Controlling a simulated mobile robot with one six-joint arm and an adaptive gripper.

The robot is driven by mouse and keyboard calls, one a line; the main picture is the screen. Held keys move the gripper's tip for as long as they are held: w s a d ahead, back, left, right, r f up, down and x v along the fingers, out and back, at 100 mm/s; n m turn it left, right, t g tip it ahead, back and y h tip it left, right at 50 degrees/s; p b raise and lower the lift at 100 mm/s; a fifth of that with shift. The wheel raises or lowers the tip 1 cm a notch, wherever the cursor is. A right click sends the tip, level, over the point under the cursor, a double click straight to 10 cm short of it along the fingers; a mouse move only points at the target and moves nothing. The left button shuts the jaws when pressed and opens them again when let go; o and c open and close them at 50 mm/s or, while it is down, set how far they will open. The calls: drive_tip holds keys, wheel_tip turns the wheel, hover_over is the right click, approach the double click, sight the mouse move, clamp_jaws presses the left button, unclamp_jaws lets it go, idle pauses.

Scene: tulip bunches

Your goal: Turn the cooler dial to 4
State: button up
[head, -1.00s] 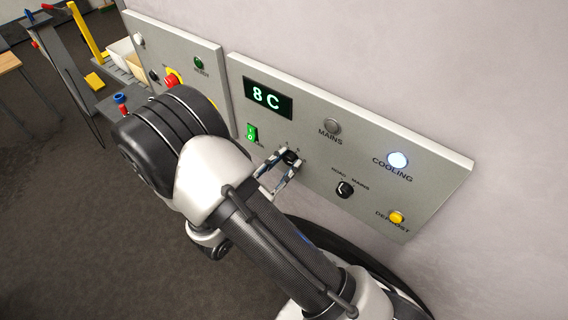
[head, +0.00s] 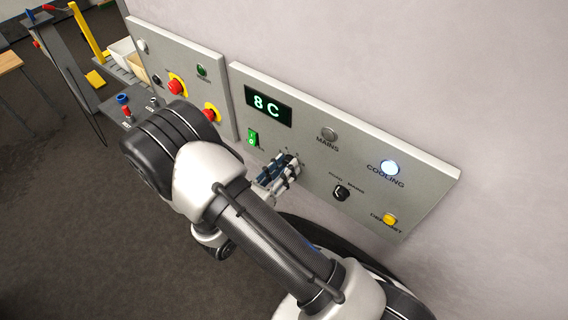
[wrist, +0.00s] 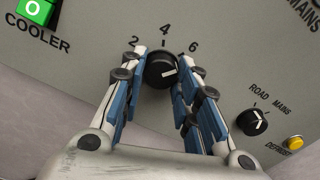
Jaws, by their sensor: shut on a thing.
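The cooler dial (wrist: 160,72) is a round black knob with a white mark, under the numbers 2, 4 and 6 in the wrist view. The white mark lies on the knob's right side, not at the 4 straight above; its exact reading is hard to tell. My gripper (wrist: 163,62) has one blue-padded finger on each side of the dial and is shut on it. In the head view my gripper (head: 279,170) is at the panel and hides the dial. The display (head: 268,106) reads 8 C.
The grey panel (head: 310,115) also bears a green cooler switch (head: 252,138), a grey mains lamp (head: 329,134), a lit cooling lamp (head: 389,167), a black road/mains knob (head: 341,193) and a yellow defrost button (head: 390,219). A second panel with red buttons (head: 175,86) is to the left.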

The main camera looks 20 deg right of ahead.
drive_tip(key=n+p, duration=0.5)
drive_tip(key=n, duration=0.7)
drive_tip(key=shift+r, duration=0.1)
drive_tip(key=shift+n, duration=0.3)
idle(0.3)
drive_tip(key=o, duration=1.1)
drive_tip(key=shift+s, duration=0.1)
drive_tip(key=v, duration=1.2)
